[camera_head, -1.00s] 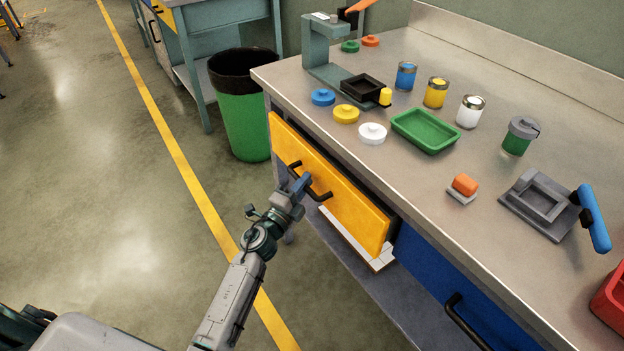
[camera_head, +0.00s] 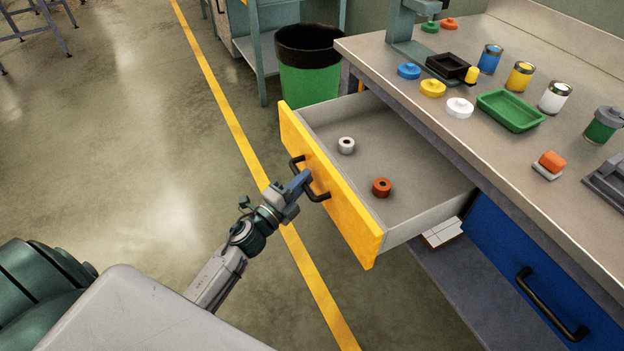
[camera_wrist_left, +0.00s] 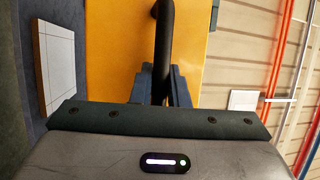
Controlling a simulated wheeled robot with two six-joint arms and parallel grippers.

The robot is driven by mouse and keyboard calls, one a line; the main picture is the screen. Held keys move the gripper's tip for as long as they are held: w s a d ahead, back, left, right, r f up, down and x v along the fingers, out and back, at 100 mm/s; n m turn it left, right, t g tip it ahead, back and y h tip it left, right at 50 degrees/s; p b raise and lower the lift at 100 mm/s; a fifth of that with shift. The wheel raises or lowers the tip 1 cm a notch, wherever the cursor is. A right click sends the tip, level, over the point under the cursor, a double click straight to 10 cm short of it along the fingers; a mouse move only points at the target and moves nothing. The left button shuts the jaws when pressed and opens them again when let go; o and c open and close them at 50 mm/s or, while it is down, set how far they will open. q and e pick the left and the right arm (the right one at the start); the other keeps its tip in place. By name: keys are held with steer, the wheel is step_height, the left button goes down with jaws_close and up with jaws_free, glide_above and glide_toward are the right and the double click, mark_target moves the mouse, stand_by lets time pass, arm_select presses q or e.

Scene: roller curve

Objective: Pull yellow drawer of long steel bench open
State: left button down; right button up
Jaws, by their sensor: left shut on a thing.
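The yellow drawer (camera_head: 338,190) of the long steel bench (camera_head: 425,87) stands well out from the bench, its inside showing. My left gripper (camera_head: 304,184) is shut on the drawer's black handle (camera_head: 318,194). In the left wrist view, the fingers (camera_wrist_left: 163,85) close around the dark handle bar (camera_wrist_left: 164,40) in front of the yellow drawer face (camera_wrist_left: 115,45). My right gripper is in no view.
A blue drawer (camera_head: 535,270) with a black handle is shut at the right. A green bin (camera_head: 309,80) stands beyond the yellow drawer. Lids, cans and a green tray (camera_head: 510,110) are on the bench top. The floor left of the drawer is clear.

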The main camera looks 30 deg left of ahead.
arm_select(q)
steer(key=shift+s+a, duration=0.4)
steer(key=shift+s, duration=0.05)
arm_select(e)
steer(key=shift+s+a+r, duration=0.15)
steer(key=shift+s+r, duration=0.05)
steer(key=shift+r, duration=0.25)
arm_select(q)
steer(key=c, duration=1.4)
jaws_free()
